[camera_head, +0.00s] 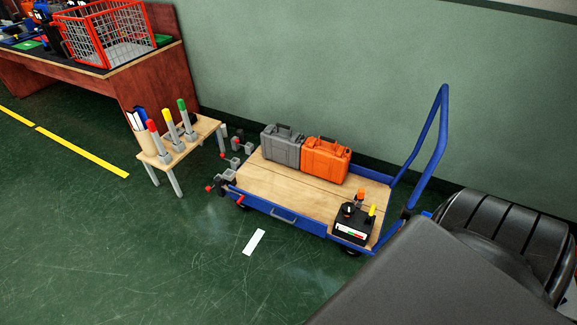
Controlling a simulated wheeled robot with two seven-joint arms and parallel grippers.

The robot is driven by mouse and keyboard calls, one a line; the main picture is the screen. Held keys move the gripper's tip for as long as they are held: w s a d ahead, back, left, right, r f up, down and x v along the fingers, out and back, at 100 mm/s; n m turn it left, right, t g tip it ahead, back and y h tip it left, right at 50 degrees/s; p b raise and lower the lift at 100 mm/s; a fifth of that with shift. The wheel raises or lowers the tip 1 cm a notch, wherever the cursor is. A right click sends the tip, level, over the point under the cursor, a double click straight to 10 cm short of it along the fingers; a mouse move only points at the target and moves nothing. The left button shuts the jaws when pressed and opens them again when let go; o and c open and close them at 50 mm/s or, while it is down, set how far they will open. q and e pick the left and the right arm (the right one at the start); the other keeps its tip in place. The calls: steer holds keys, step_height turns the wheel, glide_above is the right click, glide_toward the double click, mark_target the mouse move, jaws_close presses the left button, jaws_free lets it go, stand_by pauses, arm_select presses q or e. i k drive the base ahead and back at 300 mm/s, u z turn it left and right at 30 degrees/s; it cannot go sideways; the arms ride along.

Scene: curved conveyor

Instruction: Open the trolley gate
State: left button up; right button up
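The trolley (284,181) stands near the green wall, with a wooden deck, a blue frame and a tall blue push handle (437,120) at its right end. A low blue panel (262,205) runs along its near side and carries a small grey handle (284,216). The panel stands upright against the deck edge; I cannot tell whether it is the gate. Grey fittings with red ends (229,174) show at the trolley's left end, too small to make out. Neither of my grippers is in view.
On the deck are a grey case (282,148), an orange case (325,160) and a black control box (352,223). A small wooden stand (199,133) with coloured-topped posts is left of the trolley. A desk (113,82) with a red basket (105,33) stands behind. Floor in front is clear.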

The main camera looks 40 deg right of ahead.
mark_target(316, 228)
steer(key=z, duration=1.45)
